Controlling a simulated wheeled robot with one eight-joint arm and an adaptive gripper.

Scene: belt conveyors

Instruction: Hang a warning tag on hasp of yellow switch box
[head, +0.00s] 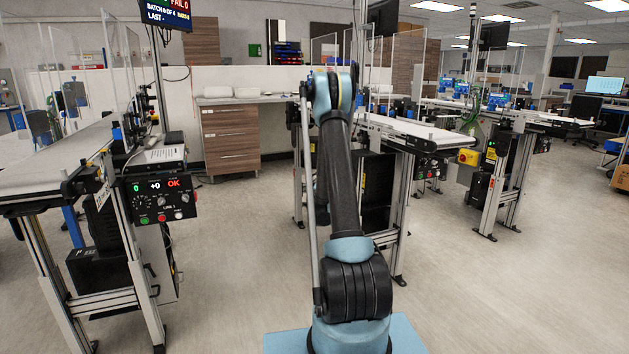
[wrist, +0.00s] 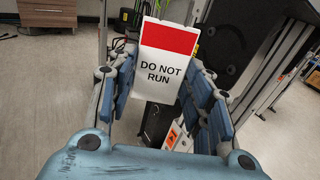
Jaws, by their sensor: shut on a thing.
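A warning tag (wrist: 167,68), white with a red top band and the words "DO NOT RUN", stands upright between the blue fingers of my gripper (wrist: 166,88) in the wrist view. My gripper is shut on the tag. In the head view my arm hides the gripper and the tag. A small yellow switch box (head: 467,157) shows right of my arm, at the end of the middle conveyor. Its hasp is too small to make out, and the box is not recognisable in the wrist view.
The middle conveyor (head: 420,131) stands on metal legs just beyond my arm. A left conveyor (head: 60,150) carries a control panel (head: 160,200). Another conveyor (head: 530,116) stands at the right. A drawer cabinet (head: 230,140) is behind. The floor at front right is clear.

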